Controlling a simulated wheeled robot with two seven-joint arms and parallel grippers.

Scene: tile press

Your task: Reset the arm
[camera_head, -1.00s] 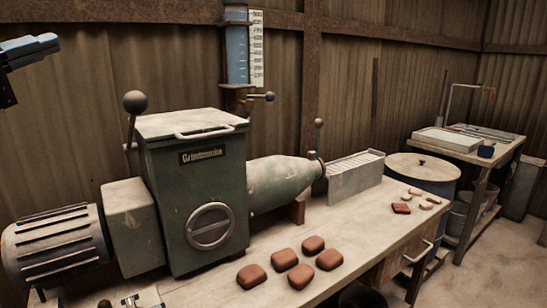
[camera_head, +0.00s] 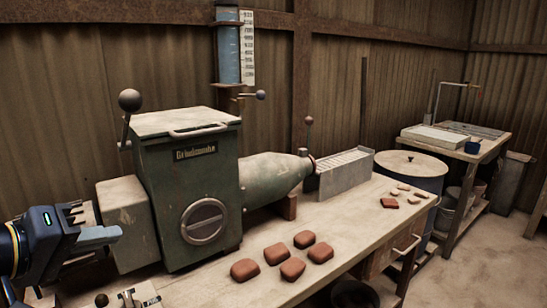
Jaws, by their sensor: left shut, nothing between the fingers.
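My left gripper (camera_head: 108,236) shows at the lower left of the head view, in front of the motor end of the green press. It is shut and empty, and its fingers point right. It is apart from the green press machine (camera_head: 190,190), which stands on the workbench (camera_head: 225,287) with its lid down. Several reddish-brown clay lumps (camera_head: 291,268) lie on the bench in front of the press. My right gripper is not in view.
A lever with a dark ball knob (camera_head: 130,101) rises at the press's left. A blue water gauge (camera_head: 228,52) hangs on the wall behind. A grey slotted box (camera_head: 345,170) stands at the nozzle. A lidded drum (camera_head: 411,165) and a side table (camera_head: 455,140) are at the right.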

